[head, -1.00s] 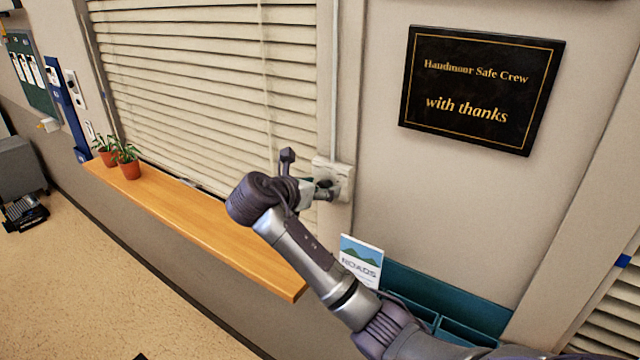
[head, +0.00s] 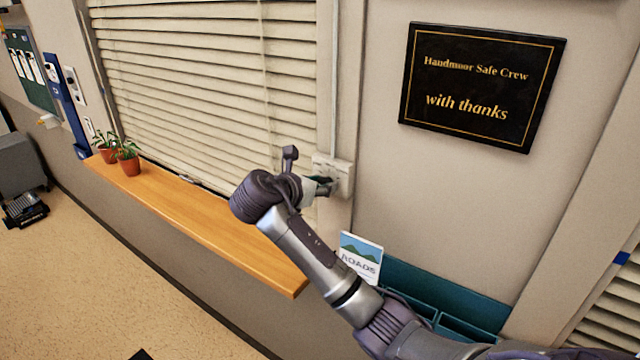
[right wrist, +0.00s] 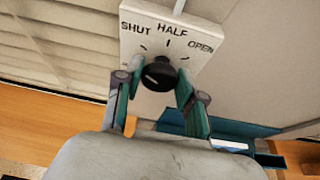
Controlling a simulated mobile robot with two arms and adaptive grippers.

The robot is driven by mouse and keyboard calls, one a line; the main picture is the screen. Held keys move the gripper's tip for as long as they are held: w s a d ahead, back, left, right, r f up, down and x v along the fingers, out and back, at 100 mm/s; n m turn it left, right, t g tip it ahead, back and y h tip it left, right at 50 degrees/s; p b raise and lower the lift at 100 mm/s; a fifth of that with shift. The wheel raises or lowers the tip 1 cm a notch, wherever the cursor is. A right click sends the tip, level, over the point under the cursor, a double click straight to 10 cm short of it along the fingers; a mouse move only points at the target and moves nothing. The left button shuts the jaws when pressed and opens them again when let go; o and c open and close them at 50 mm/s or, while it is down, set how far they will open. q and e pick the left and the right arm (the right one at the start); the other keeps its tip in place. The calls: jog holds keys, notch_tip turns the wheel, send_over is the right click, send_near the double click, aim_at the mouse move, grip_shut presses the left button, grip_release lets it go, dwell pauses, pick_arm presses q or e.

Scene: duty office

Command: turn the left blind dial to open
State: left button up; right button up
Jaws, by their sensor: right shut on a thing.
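The left blind dial is a black round knob (right wrist: 158,76) on a pale wall plate (right wrist: 152,18) marked SHUT, HALF and OPEN. A pale mark on the knob faces its left side, away from OPEN. In the head view the plate (head: 342,166) is on the wall right of the window. The gripper partly hides the dial in the head view. The blind (head: 200,75) has its slats closed. My left gripper is not in view.
A wooden sill (head: 200,218) runs below the blind, with potted plants (head: 128,162) at its far left end. A teal wall rack (head: 450,305) with a leaflet (head: 360,258) is below the dial. A black plaque (head: 482,88) hangs to the right.

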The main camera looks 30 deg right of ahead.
jog(key=shift+s+d+f+m+t+h+b, duration=0.1)
jog(key=shift+f+m+t+h+b, duration=0.25)
jog(key=shift+m+t+b, duration=1.9)
jog(key=shift+s+f+m+t+h+b, duration=0.15)
jog(key=shift+m+t+h+b, duration=0.35)
jog(key=shift+m+b, duration=3.45)
jog(key=shift+s+d+f+m+t+h+b, duration=0.1)
jog(key=shift+f+m+t+h+b, duration=0.2)
jog(key=shift+m+t+b, duration=1.95)
jog(key=m+g, duration=0.1)
jog(key=m, duration=0.1)
jog(key=shift+r+m+g+b, duration=0.1)
jog(key=shift+m+g+b, duration=0.2)
jog(key=shift+m+g, duration=0.1)
jog(key=o, duration=1.1)
jog(key=shift+a, duration=0.1)
